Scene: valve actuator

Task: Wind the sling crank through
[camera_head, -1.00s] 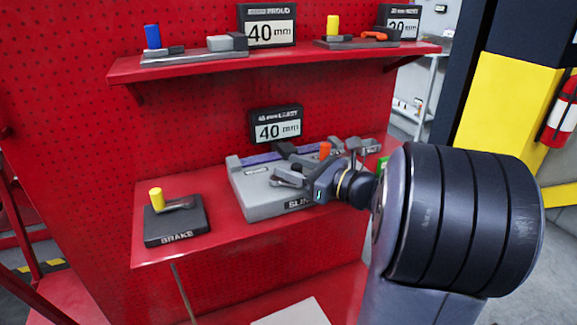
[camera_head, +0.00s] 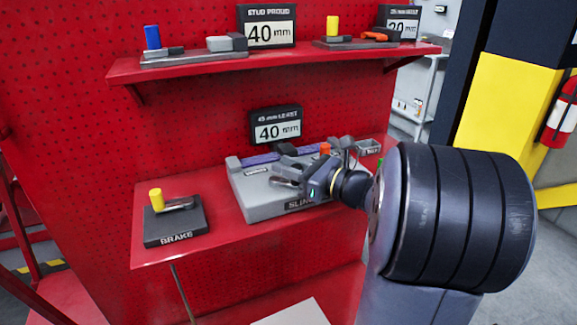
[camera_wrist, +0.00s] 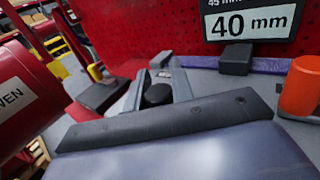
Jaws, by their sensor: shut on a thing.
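The sling unit (camera_head: 262,205) is a grey box on the lower red shelf, with a purple strip along its back. An orange knob (camera_head: 325,149) stands upright on its right part and also shows at the right of the wrist view (camera_wrist: 298,88). My gripper (camera_head: 284,172) is over the top of the unit, to the left of the orange knob. In the wrist view its two grey fingers (camera_wrist: 157,78) lie either side of a dark round part. The gripper is shut on the sling crank, whose held part is mostly hidden by the fingers.
A sign reading 40 mm (camera_head: 276,126) stands behind the unit. A brake block (camera_head: 176,228) with a yellow knob sits to the left on the same shelf. An upper shelf (camera_head: 200,66) carries more levers and signs. The shelf between brake and sling is clear.

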